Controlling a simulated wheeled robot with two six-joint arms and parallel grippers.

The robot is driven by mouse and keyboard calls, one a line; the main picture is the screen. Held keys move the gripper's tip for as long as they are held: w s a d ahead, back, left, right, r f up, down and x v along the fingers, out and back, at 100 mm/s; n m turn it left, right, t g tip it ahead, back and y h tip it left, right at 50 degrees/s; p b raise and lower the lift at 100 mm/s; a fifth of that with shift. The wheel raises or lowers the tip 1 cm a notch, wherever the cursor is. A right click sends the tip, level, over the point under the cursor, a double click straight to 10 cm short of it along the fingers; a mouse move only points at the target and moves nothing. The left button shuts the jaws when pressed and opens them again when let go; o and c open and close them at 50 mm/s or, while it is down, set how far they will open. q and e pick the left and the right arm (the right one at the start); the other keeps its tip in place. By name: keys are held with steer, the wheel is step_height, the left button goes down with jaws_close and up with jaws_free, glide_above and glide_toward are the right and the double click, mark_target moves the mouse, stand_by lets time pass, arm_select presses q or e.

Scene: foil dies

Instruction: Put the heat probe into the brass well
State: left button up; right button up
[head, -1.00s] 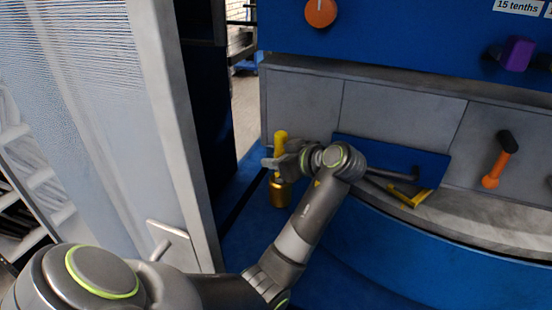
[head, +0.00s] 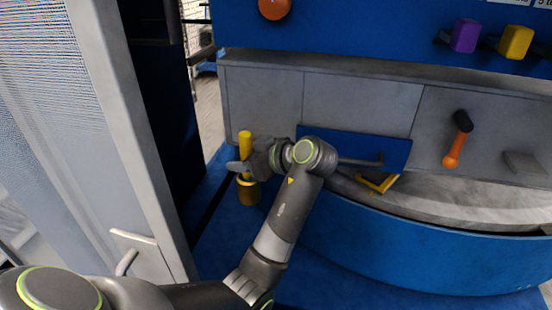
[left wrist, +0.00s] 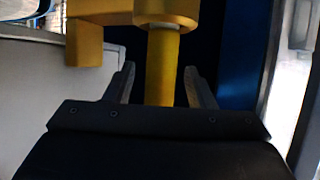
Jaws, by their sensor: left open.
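The yellow heat probe (head: 245,140) stands upright at the left end of the bench, in line with the brass well (head: 248,195). Its lower end is hidden by my gripper, so I cannot tell how deep it sits. My left gripper (head: 239,166) is at the probe, just above the well. In the left wrist view the open jaws (left wrist: 160,88) stand on either side of the yellow shaft (left wrist: 161,72), with a gap on both sides. A thicker yellow part crosses above the shaft there. My right gripper is not in view.
A grey door-like panel with a handle (head: 133,243) stands close on the left. An orange tool with a black end (head: 456,142) is farther right, against grey panels.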

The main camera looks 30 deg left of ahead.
arm_select(q)
steer(key=b+v, duration=0.4)
steer(key=v, duration=1.2)
steer(key=shift+b, duration=0.35)
steer(key=shift+f, duration=0.15)
